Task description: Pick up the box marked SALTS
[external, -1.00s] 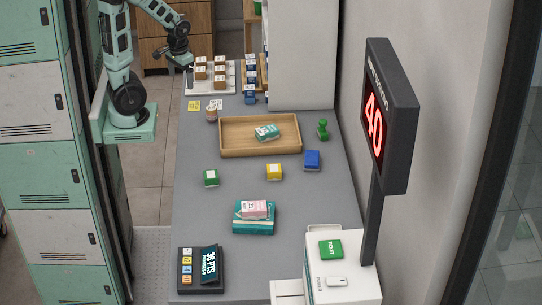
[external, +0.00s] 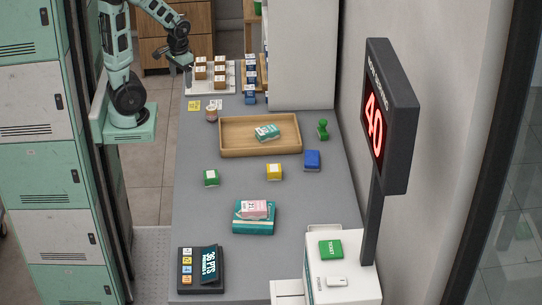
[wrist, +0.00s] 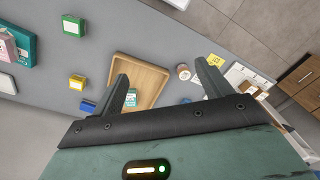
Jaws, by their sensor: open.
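No SALTS marking is legible, so I cannot tell which box bears it. The small boxes on the counter are a green one (external: 211,178), a yellow one (external: 274,172), a blue one (external: 312,160), a pink and white one (external: 254,209) lying on a larger teal box (external: 252,226), and a teal and white one (external: 267,132) in the wooden tray (external: 240,149). My gripper (external: 186,62) is raised at the counter's far left, away from these boxes. In the wrist view my gripper (wrist: 164,66) is open and empty, with the tray (wrist: 150,75) beyond its fingers.
White-labelled bottles or boxes stand in a white rack (external: 192,91) at the far end. A small jar (external: 211,114), a yellow card (external: 194,106) and a green stamp (external: 323,130) stand or lie near the tray. A display post (external: 372,220) rises at front right. The counter's left side is mostly clear.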

